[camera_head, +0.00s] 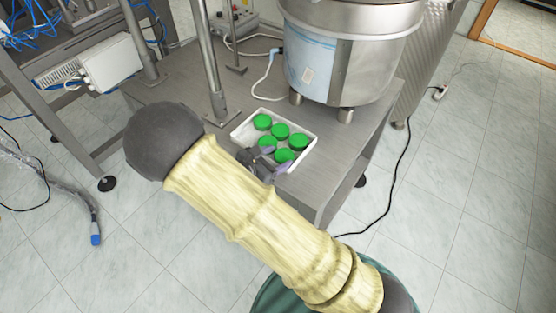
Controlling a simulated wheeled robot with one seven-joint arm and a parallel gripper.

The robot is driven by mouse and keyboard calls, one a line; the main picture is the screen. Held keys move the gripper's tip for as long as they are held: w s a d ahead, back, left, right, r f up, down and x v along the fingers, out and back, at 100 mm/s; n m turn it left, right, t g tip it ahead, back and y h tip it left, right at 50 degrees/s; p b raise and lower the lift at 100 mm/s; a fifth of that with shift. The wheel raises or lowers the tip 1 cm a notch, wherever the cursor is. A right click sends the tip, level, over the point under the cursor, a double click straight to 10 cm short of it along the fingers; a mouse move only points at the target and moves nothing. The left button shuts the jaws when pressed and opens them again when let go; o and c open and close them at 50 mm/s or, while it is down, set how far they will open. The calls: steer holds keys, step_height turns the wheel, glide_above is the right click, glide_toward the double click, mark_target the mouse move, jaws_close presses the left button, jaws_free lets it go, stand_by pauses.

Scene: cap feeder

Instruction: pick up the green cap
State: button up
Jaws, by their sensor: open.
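Several green caps lie in a white tray (243,132) on the grey metal table. One green cap (280,130) is in the middle of the back, one (262,121) at the back left, and one (299,141) at the right. A green cap (284,155) at the front is close to my gripper (270,164). Another green cap (267,141) lies left of it, partly hidden. My gripper is open, at the tray's front edge, over or beside the front caps. I cannot tell if it touches a cap.
A large steel bowl feeder (350,50) stands on the table (335,165) behind the tray. A vertical metal post (208,60) rises left of the tray. A white control box (110,62) and cables are at the left. My arm crosses the foreground.

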steer(key=shift+s+f, duration=0.35)
steer(key=shift+f, duration=0.45)
steer(key=c, duration=1)
steer(key=shift+w, duration=0.1)
steer(key=shift+w+a+r, duration=0.1)
steer(key=shift+w+r, duration=0.05)
steer(key=shift+r, duration=0.3)
steer(key=shift+c, duration=0.2)
step_height(320, 180, up, 10)
steer(key=shift+w+f+p, duration=0.15)
steer(key=shift+f+p, duration=0.05)
steer(key=shift+p, duration=0.85)
steer(key=shift+c, duration=0.8)
